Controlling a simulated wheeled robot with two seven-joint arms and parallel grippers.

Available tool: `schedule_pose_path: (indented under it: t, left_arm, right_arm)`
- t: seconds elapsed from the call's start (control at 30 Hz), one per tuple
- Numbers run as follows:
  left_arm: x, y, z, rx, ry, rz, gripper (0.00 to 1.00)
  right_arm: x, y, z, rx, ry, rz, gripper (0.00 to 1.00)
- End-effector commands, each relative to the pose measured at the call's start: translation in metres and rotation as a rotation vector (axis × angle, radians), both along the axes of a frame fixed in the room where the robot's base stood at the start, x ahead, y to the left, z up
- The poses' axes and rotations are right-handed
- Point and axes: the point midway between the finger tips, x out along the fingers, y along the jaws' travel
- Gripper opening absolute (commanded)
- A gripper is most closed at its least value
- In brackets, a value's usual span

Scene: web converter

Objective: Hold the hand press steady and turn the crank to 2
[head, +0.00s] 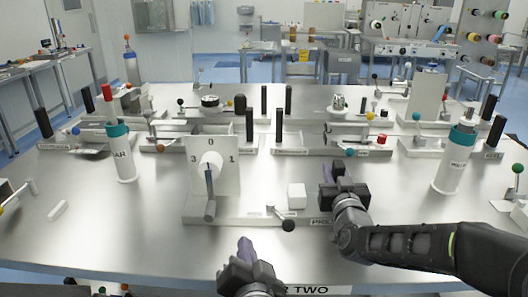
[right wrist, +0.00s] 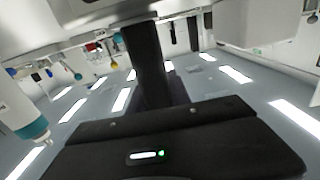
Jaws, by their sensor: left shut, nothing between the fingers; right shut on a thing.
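The hand press has an upright white panel (head: 228,178) marked 3, 0 and 1 around a white hub. Its crank (head: 210,193) hangs from the hub, handle low at the front. Any mark below the hub is hidden. The press's base (head: 250,219) runs right, partly covered by my right arm. My right gripper (head: 330,176) is at the base's right end, shut on a dark upright post (right wrist: 150,65), seen in the right wrist view; in the head view the gripper mostly hides it. My left gripper (head: 245,246) is shut and empty, in front of the base, below and right of the crank.
A white block (head: 297,196) and a small dark-knobbed lever (head: 287,225) are between the panel and my right gripper. Teal-topped bottles stand left (head: 121,155) and right (head: 455,155). Other fixtures with black posts (head: 279,127) fill the back. The table's front left is mostly clear.

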Motion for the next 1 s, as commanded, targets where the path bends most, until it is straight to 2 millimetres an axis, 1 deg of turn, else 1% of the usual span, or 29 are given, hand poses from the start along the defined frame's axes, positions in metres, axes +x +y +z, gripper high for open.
schedule_pose_path:
  t: [0.03, 0.57, 0.6, 0.87, 1.0]
  left_arm:
    - [0.0, 0.0, -0.001, 0.0, 0.0, 0.0, 0.0]
    - [0.0, 0.0, -0.001, 0.0, 0.0, 0.0, 0.0]
    - [0.0, 0.0, -0.001, 0.0, 0.0, 0.0, 0.0]
    - [0.0, 0.0, -0.001, 0.0, 0.0, 0.0, 0.0]
    - [0.0, 0.0, -0.001, 0.0, 0.0, 0.0, 0.0]
  right_arm:
    - [-0.001, -0.001, -0.012, -0.001, 0.026, -0.001, 0.0]
    - [-0.001, 0.0, -0.005, -0.002, 0.022, 0.001, 0.0]
    - [-0.001, 0.0, -0.004, -0.002, 0.021, 0.001, 0.27]
    - [-0.001, 0.0, 0.0, 0.0, 0.012, 0.002, 0.48]
    - [-0.001, 0.001, 0.001, 0.0, 0.009, 0.002, 0.49]
